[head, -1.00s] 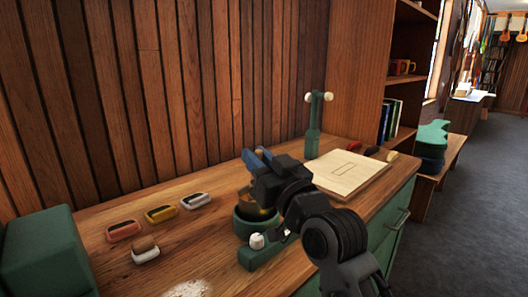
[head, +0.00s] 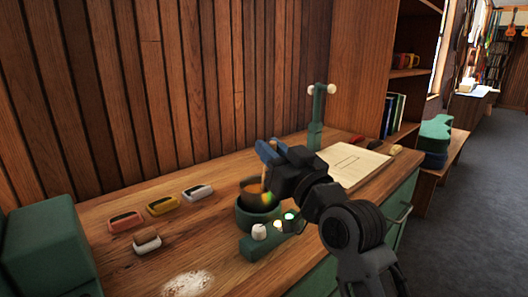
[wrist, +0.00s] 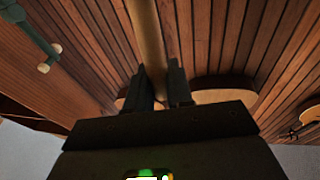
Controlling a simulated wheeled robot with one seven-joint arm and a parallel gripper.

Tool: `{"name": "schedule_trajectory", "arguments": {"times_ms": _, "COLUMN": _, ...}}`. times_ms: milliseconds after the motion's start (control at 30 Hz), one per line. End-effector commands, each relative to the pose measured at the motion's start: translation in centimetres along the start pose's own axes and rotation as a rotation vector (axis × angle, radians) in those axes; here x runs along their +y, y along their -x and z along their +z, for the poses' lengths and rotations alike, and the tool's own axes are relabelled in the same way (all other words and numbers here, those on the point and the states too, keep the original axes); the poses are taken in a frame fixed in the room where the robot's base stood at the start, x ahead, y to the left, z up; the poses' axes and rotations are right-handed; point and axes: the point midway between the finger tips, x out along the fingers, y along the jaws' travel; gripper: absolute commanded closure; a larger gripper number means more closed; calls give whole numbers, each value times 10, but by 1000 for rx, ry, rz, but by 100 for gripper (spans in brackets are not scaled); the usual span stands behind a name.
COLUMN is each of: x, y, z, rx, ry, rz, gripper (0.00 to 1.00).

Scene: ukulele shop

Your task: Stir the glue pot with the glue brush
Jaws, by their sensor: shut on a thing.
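The glue pot (head: 257,218) is a dark green round pot with brown contents, standing on the bench in the head view. In the wrist view my gripper (wrist: 160,88) is shut on a tan rod, the glue brush's handle (wrist: 147,35). A short tan piece of the brush (head: 264,174) shows below the fingertips in the head view, over the pot's opening. Whether its bristles are in the glue cannot be told; the lower end is hidden or blends with the pot.
A green block with white knobs (head: 260,231) stands just in front of the pot. Small coloured cases (head: 162,205) lie to the left. A pale board (head: 352,164) and a green neck-shaped stand (head: 316,118) are at the right.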

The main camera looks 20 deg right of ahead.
Motion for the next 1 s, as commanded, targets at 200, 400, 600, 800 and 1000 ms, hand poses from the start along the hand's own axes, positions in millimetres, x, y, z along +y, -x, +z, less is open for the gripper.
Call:
{"name": "schedule_trajectory", "arguments": {"times_ms": 200, "x": -5, "y": -11, "z": 2, "rx": -2, "ry": -1, "rz": -4, "gripper": 100}}
{"name": "schedule_trajectory", "arguments": {"times_ms": 400, "x": -5, "y": -11, "z": 2, "rx": -2, "ry": -1, "rz": -4, "gripper": 100}}
{"name": "schedule_trajectory", "arguments": {"times_ms": 600, "x": -5, "y": -11, "z": -3, "rx": -1, "ry": -1, "rz": -4, "gripper": 100}}
{"name": "schedule_trajectory", "arguments": {"times_ms": 800, "x": -5, "y": -12, "z": -18, "rx": 0, "ry": -1, "rz": -4, "gripper": 100}}
{"name": "schedule_trajectory", "arguments": {"times_ms": 1000, "x": -5, "y": -12, "z": -32, "rx": -1, "ry": -1, "rz": -4, "gripper": 100}}
